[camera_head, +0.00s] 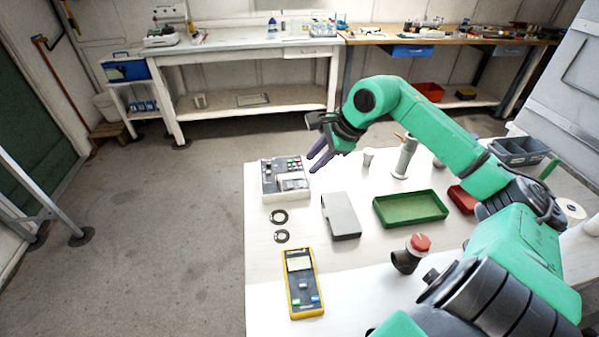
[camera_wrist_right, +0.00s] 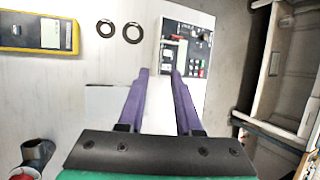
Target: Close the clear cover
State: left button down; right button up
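The reactor box (camera_head: 271,182), a pale unit with a panel of buttons, stands at the back left of the white table. It also shows in the wrist view (camera_wrist_right: 196,38). A small see-through or pale part, which may be the clear cover (camera_wrist_right: 175,51), lies over part of its face; I cannot tell its exact angle. My right gripper (camera_head: 312,163) has two purple fingers, apart and empty, just right of the box in the head view. In the wrist view the fingertips (camera_wrist_right: 160,72) point at the box's near side. I see no contact. My left gripper is out of view.
Two black rings (camera_head: 279,216), a grey case (camera_head: 341,216), a yellow meter (camera_head: 302,283) and a green tray (camera_head: 378,213) lie on the table. A red-capped fitting (camera_head: 421,242) stands near my right arm. A small cup and metal post stand behind the tray.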

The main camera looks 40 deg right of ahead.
aim_at(297, 183)
jog(key=p+x, duration=0.1)
jog(key=x, duration=0.4)
jog(key=p+x, duration=0.1)
jog(key=x, duration=0.4)
jog(key=shift+w+d+p, duration=0.15)
jog(key=shift+d+p, duration=0.1)
jog(key=shift+p, duration=0.15)
jog(key=shift+w+a+f, duration=0.1)
jog(key=shift+a+f, duration=0.1)
jog(key=shift+f, duration=0.1)
jog(key=shift+d, duration=0.1)
grip_shut()
